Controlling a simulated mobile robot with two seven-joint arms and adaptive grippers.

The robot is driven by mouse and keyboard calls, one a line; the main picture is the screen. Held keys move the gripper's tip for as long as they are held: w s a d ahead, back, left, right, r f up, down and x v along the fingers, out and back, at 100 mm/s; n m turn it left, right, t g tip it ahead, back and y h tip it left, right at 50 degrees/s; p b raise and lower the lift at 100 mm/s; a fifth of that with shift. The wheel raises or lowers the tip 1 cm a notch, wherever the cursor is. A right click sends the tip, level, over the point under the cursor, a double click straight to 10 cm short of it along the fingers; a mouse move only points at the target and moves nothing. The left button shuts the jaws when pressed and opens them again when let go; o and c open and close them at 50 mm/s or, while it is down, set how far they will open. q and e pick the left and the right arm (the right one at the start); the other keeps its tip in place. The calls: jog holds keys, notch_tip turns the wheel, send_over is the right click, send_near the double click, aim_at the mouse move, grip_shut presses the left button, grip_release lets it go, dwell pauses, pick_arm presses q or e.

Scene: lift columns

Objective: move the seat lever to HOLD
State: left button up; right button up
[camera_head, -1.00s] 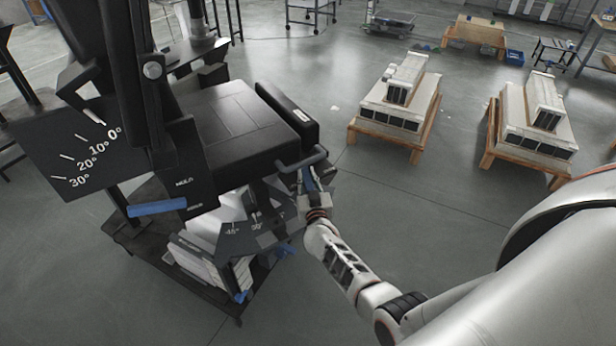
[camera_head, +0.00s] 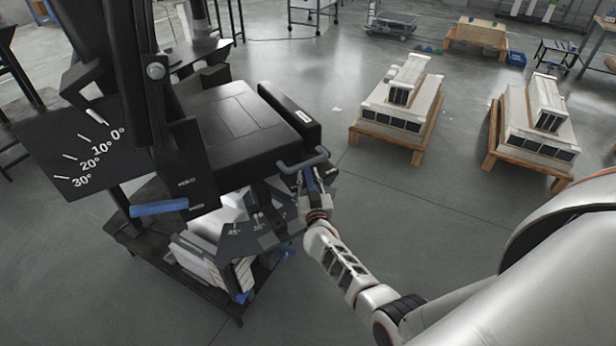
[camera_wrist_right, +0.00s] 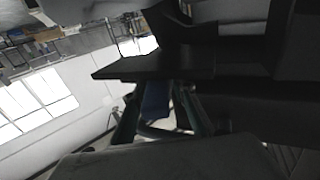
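A blue lever (camera_head: 312,183) hangs at the seat's near right corner, below a dark bar handle (camera_head: 302,163). My right gripper (camera_head: 312,190) is at this blue piece. In the right wrist view the blue piece (camera_wrist_right: 155,102) lies between the two dark fingers (camera_wrist_right: 158,112); the picture is too dark to tell whether they touch it. Another blue handle (camera_head: 158,208) sticks out left of a black upright plate (camera_head: 192,185) with two small white labels, too blurred to read surely. The black seat (camera_head: 228,128) lies behind. My left gripper is not in view.
An angle plate (camera_head: 88,155) marked 0° to 30° stands at the left. A lower scale plate (camera_head: 250,238) and stacked weights (camera_head: 205,262) sit under the seat. Two loaded pallets (camera_head: 400,105) (camera_head: 535,130) stand on the right. The floor between is clear.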

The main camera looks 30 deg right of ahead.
jog(key=v, duration=0.7)
jog(key=shift+s, duration=0.15)
jog(key=shift+s+a, duration=0.1)
dwell(0.6)
